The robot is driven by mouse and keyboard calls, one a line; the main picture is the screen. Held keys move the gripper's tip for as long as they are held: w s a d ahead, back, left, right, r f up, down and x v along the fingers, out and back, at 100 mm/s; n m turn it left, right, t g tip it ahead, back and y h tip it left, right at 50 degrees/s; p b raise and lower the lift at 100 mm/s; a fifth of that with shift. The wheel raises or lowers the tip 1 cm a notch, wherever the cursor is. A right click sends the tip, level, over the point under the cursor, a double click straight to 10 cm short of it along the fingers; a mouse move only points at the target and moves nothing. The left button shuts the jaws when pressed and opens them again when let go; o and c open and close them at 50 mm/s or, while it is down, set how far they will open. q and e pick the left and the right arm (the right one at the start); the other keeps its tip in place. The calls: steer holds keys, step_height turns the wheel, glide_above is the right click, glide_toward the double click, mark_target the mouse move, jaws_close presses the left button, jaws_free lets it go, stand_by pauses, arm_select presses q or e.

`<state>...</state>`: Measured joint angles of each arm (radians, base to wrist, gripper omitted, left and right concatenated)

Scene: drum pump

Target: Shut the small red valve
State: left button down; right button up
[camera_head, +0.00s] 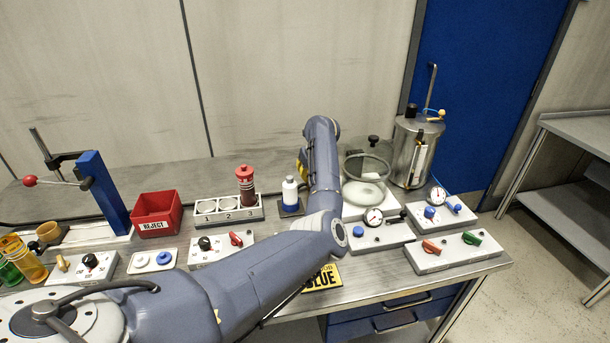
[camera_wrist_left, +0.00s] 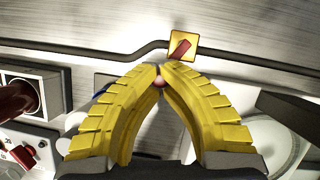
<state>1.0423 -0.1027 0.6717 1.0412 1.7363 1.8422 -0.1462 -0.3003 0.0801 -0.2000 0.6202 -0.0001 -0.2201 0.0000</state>
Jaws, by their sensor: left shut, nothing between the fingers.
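In the left wrist view a small red valve handle (camera_wrist_left: 181,48) sits slanted on a yellow square plate (camera_wrist_left: 190,38), by a dark pipe along the back. My left gripper (camera_wrist_left: 160,72) has its yellow fingers shut, tips together just below the plate in the picture; contact with the handle cannot be told. A small pinkish round thing shows between the fingers near the tips, partly hidden. In the head view my left arm hides the plate and most of the gripper. Another red handle (camera_head: 236,239) is on a white box left of my arm. My right gripper is not in view.
A white bottle (camera_head: 290,191) stands close left of my forearm, and a numbered rack (camera_head: 212,210) holds a red-capped bottle (camera_head: 246,184). A glass vessel (camera_head: 366,172) and gauge box (camera_head: 381,237) stand close right. A red reject bin (camera_head: 156,213) is farther left.

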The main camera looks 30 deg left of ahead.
arm_select(q)
steer(key=shift+w+d+f+n+g+y, duration=0.15)
steer(key=shift+d+n+g, duration=0.15)
steer(key=shift+n, duration=0.45)
steer(key=shift+w+d+r+n+g+y, duration=0.1)
steer(key=shift+d+n+g, duration=0.2)
steer(key=shift+n, duration=0.4)
steer(key=shift+w+d+f+n+g+y, duration=0.15)
steer(key=shift+d+n+g, duration=0.15)
steer(key=shift+n, duration=0.45)
steer(key=shift+d, duration=0.1)
steer(key=c, duration=1.3)
jaws_free()
steer(key=shift+r, duration=0.15)
steer(key=shift+o, duration=0.2)
steer(key=shift+r, duration=0.15)
step_height(320, 180, up, 10)
steer(key=shift+f, duration=0.25)
